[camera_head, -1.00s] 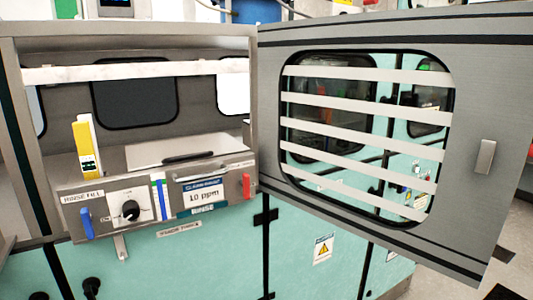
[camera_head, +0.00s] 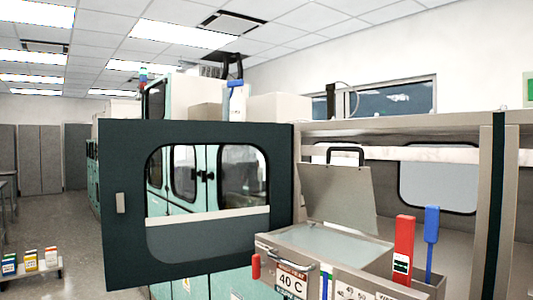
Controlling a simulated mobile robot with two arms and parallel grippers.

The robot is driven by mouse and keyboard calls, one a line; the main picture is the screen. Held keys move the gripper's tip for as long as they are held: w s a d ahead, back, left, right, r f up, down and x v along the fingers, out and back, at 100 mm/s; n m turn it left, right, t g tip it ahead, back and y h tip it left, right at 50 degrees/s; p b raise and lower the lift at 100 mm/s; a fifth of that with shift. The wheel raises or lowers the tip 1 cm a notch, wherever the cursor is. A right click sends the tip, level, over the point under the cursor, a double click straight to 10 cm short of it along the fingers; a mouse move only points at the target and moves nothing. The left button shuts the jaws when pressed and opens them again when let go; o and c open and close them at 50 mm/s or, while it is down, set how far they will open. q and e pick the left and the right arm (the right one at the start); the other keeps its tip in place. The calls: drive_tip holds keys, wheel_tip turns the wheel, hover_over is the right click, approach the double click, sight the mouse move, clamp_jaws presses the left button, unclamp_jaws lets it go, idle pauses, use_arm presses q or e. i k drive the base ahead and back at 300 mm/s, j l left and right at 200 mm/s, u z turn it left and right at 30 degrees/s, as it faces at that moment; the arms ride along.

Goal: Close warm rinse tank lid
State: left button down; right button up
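A grey metal tank lid (camera_head: 337,196) stands raised and tilted back, with a black handle (camera_head: 345,151) at its upper edge. It stands at the back of an open tank (camera_head: 325,243) in the lower right of the head view. A sign reading 40 C (camera_head: 290,281) hangs on the tank's front; its smaller heading is too small to read for sure. The tank's pale inside shows, and nothing covers it. Neither of my grippers is in view.
An open dark door (camera_head: 200,270) with a window stands left of the tank. Red (camera_head: 403,250) and blue (camera_head: 431,240) upright pieces stand right of the tank. A low cart (camera_head: 38,276) with small boxes is at the far left, beside clear floor.

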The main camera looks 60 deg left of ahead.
sight(342, 195)
drive_tip(key=j+u, duration=0.2)
drive_tip(key=u, duration=1.2)
